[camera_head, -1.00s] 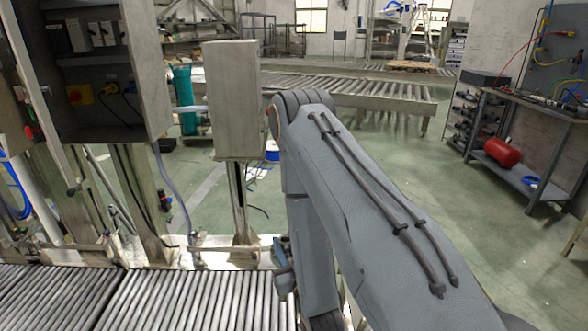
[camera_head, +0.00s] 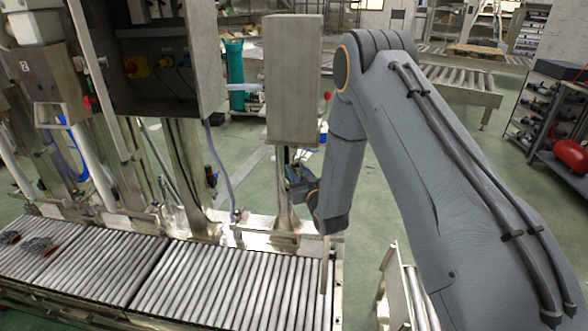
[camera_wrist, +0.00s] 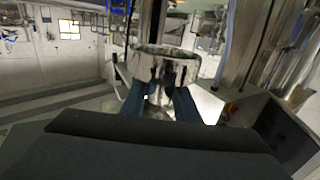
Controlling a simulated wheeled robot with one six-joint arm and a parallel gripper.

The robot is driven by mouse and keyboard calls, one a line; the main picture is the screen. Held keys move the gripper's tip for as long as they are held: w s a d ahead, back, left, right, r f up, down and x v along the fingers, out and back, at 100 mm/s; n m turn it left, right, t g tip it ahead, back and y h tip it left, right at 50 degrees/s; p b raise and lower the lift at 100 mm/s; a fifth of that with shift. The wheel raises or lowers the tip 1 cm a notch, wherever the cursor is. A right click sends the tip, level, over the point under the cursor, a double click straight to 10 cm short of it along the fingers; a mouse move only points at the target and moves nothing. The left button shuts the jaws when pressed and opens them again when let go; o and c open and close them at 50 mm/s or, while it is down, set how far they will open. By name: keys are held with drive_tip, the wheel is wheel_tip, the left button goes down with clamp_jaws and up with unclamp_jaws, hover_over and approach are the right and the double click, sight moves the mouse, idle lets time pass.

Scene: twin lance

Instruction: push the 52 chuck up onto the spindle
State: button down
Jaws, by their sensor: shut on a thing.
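In the wrist view, my gripper (camera_wrist: 160,92) shows two blue-grey fingers closed around a shiny round metal piece (camera_wrist: 165,62). I take this piece to be the 52 chuck, but no number can be read on it. A vertical metal shaft stands right behind and above it. I cannot tell whether this is the spindle or whether the two touch. In the head view, my gripper (camera_head: 296,178) is small and partly hidden, beside the metal post under a grey box (camera_head: 293,85). The chuck cannot be made out there.
A roller conveyor (camera_head: 215,285) runs along the front left. An open electrical cabinet (camera_head: 150,65) and metal posts stand behind it. Two small dark items with reddish parts (camera_head: 38,245) lie on the left rollers. Green floor is open at the right, before a shelf with a red tank (camera_head: 571,155).

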sight(295, 154)
drive_tip(key=shift+w+a+r, duration=0.35)
drive_tip(key=shift+s+r+p, duration=0.1)
drive_tip(key=shift+r+p, duration=0.5)
drive_tip(key=shift+r, duration=0.55)
drive_tip(key=shift+r+p, duration=0.75)
drive_tip(key=shift+r, duration=1)
idle(1.6)
drive_tip(key=c, duration=1.3)
unclamp_jaws()
drive_tip(key=shift+f, duration=0.15)
